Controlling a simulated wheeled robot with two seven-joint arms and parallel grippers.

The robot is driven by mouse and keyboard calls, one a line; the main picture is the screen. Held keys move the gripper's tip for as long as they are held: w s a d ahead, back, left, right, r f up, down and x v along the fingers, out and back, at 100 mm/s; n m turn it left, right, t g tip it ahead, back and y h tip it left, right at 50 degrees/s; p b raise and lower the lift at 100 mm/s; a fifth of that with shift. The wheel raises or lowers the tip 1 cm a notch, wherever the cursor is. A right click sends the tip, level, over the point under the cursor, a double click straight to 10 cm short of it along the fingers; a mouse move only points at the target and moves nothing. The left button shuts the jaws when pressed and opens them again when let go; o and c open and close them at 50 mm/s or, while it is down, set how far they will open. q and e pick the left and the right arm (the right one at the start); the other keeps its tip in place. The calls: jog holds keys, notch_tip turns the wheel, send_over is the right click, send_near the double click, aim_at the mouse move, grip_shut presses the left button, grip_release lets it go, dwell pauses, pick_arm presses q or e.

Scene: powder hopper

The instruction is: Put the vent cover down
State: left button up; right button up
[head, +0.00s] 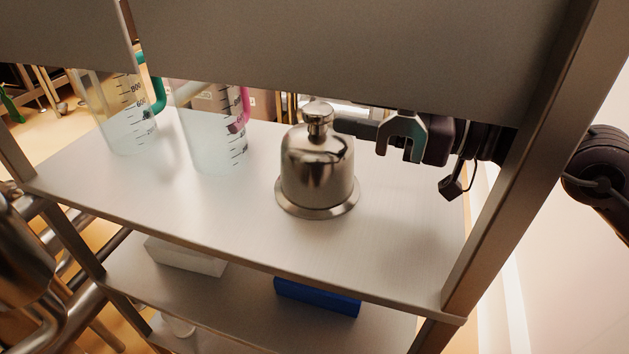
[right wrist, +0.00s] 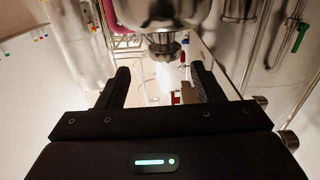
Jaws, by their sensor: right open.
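The vent cover (head: 318,172) is a shiny metal bell with a wide flange and a knob on top. It stands upright on the shelf board (head: 400,235), its flange resting on the surface. My right gripper (head: 342,126) comes in from the right at knob height, its visible fingertip close beside the knob. In the right wrist view the gripper (right wrist: 160,78) is open, and the cover (right wrist: 165,12) shows at the top with its knob between and just beyond the fingertips. Whether a finger touches the knob is not clear. My left gripper is not in view.
Two clear measuring jugs, one with a green handle (head: 157,95) and one with a pink handle (head: 243,108), stand left of the cover. An upper panel (head: 330,45) and a right post (head: 520,165) frame the space. A blue box (head: 318,297) lies on the shelf below.

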aim_at(304, 108)
jog(key=shift+s+a+f, duration=0.1)
jog(key=shift+s+f, duration=0.05)
jog(key=shift+s, duration=0.2)
jog(key=shift+a, duration=0.25)
jog(key=x, duration=0.7)
jog(key=shift+w+a+f, duration=0.15)
jog(key=shift+a, duration=0.05)
jog(key=shift+d, duration=0.1)
jog(key=shift+c, duration=0.2)
grip_shut()
